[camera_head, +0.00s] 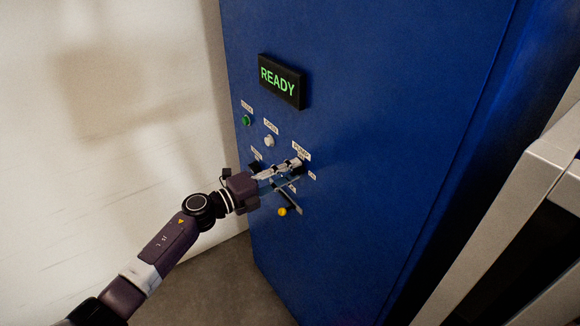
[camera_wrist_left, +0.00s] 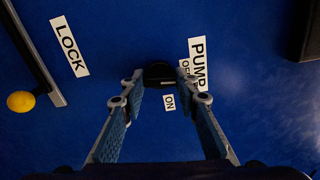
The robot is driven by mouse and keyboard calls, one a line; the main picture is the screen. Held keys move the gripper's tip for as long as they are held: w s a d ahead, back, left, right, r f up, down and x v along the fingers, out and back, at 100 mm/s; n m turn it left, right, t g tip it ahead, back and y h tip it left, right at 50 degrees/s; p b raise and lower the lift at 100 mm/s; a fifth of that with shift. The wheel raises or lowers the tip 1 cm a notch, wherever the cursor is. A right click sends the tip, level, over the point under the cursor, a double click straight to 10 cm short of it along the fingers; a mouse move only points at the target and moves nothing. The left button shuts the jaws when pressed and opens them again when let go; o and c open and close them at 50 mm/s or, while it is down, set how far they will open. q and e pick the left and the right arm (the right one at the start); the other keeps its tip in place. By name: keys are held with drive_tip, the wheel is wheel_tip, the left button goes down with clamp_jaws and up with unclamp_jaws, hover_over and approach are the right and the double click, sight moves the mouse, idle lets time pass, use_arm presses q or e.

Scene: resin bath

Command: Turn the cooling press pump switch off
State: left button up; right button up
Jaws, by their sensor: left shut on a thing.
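The pump switch is a round black knob (camera_wrist_left: 160,73) on the blue cabinet front, seen in the left wrist view. The white PUMP label (camera_wrist_left: 198,62) is right of it there, with a partly covered OFF label at its edge. An ON label (camera_wrist_left: 169,102) is just below the knob. My left gripper (camera_wrist_left: 160,82) is shut on the knob, one fingertip on each side. In the head view my left gripper (camera_head: 297,164) reaches the panel just under the PUMP label (camera_head: 301,150) and mostly hides the knob. The knob's pointing direction is unclear.
A lit READY display (camera_head: 282,82) sits higher on the blue cabinet (camera_head: 370,120). A green button (camera_head: 246,120) and a pale knob (camera_head: 269,141) are up-left of the gripper. A lock lever with a yellow ball (camera_head: 282,211) is close below. A grey frame (camera_head: 510,220) stands at right.

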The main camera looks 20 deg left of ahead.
use_arm(q)
drive_tip(key=shift+a+n+p, duration=0.1)
drive_tip(key=shift+n+p, duration=0.25)
drive_tip(key=shift+n, duration=0.45)
drive_tip(key=o, duration=1.1)
drive_tip(key=shift+o, duration=0.2)
drive_tip(key=v, duration=1.2)
drive_tip(key=shift+f, duration=0.1)
